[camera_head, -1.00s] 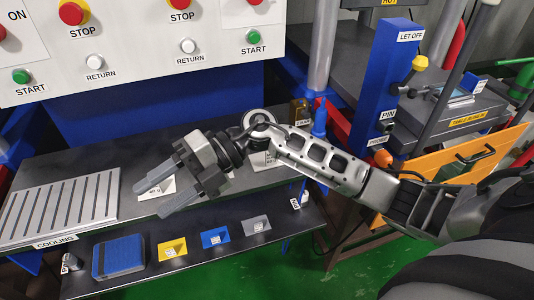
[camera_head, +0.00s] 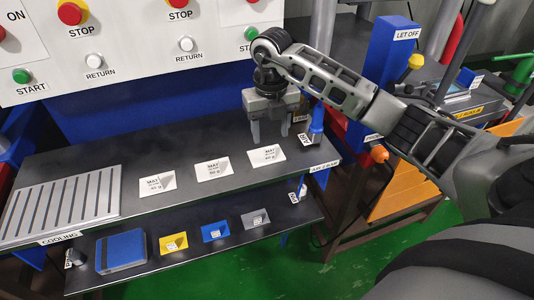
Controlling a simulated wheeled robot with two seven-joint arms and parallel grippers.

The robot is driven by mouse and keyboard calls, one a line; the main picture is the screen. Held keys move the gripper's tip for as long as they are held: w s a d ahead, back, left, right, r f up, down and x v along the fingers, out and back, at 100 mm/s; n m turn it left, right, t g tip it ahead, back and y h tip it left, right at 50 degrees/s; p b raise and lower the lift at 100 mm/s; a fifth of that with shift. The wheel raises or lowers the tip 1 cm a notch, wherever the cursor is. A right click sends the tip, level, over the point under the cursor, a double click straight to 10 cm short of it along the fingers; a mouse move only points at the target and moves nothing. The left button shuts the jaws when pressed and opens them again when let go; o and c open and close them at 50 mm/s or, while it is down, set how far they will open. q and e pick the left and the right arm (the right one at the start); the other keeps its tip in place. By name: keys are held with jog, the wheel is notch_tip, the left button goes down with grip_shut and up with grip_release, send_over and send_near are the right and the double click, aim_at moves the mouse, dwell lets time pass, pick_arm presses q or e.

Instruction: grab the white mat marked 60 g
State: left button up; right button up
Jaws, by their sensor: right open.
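Three white mats lie in a row on the dark upper shelf: a left one (camera_head: 152,186), a middle one (camera_head: 207,171) and a right one (camera_head: 261,160). Each bears black print and a small raised tab. The gram figures are too small to read surely, so I cannot tell which is marked 60 g. My right gripper (camera_head: 271,140) is open and empty, fingers pointing down, at the right mat. It looks just above or behind that mat; contact cannot be made out. My left gripper is not in view.
A slotted metal cooling plate (camera_head: 65,205) lies at the shelf's left. The lower shelf holds a blue book-like block (camera_head: 120,250) and yellow (camera_head: 173,244), blue (camera_head: 215,231) and grey (camera_head: 255,218) pieces. A control panel (camera_head: 130,50) overhangs the back. A blue post (camera_head: 385,70) stands right.

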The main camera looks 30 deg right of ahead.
aim_at(270, 147)
jog(key=shift+w+a+f+p, duration=0.1)
jog(key=shift+f+p, duration=0.5)
jog(key=shift+f, duration=2.65)
jog(key=c, duration=1.1)
